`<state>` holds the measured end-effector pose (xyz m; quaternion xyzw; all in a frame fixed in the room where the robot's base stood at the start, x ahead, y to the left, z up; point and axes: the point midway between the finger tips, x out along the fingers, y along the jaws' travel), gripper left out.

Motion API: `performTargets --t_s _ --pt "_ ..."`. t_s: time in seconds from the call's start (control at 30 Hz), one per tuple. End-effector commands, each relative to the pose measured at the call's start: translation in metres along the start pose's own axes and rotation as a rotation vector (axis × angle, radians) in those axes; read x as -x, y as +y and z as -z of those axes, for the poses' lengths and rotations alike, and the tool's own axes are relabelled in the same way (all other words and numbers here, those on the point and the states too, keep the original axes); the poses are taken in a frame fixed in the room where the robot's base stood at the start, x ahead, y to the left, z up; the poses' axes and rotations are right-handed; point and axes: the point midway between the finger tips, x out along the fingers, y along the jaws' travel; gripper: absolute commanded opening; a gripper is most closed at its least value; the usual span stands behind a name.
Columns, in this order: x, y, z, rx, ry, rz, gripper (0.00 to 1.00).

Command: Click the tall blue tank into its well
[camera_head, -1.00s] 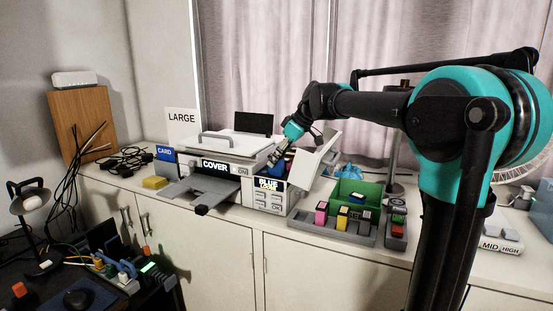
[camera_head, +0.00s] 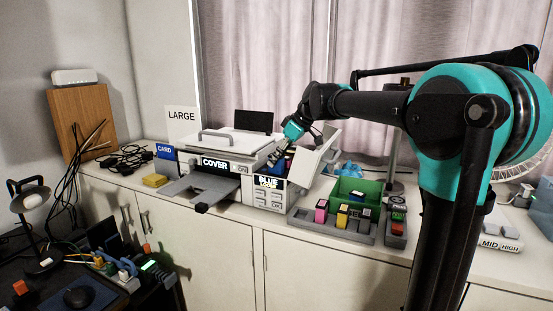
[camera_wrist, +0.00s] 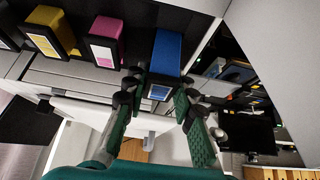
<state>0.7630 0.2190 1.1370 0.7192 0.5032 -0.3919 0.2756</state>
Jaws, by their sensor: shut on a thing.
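The tall blue tank (camera_wrist: 167,52) is between my fingers in the wrist view, its dark labelled end facing me. My gripper (camera_wrist: 160,92) is shut on it. In the wrist view the tank stands in a row beside a magenta tank (camera_wrist: 107,40) and a yellow tank (camera_wrist: 50,33), a gap apart from the magenta one. In the head view my gripper (camera_head: 276,158) reaches into the right end of the printer (camera_head: 225,158), above its BLUE label (camera_head: 268,183). How deep the tank sits in its well is hidden.
The printer's pale side door (camera_head: 318,155) stands open just right of my gripper. A grey rack (camera_head: 330,230) with several coloured blocks and a green bin (camera_head: 357,190) stand to the right. A grey tray (camera_head: 200,187) sticks out in front of the printer.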

Motion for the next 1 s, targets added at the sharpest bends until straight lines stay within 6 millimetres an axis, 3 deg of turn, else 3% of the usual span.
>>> performTargets --t_s 1.0 --pt "-0.0065 0.0000 -0.0042 0.000 0.000 0.000 0.00"
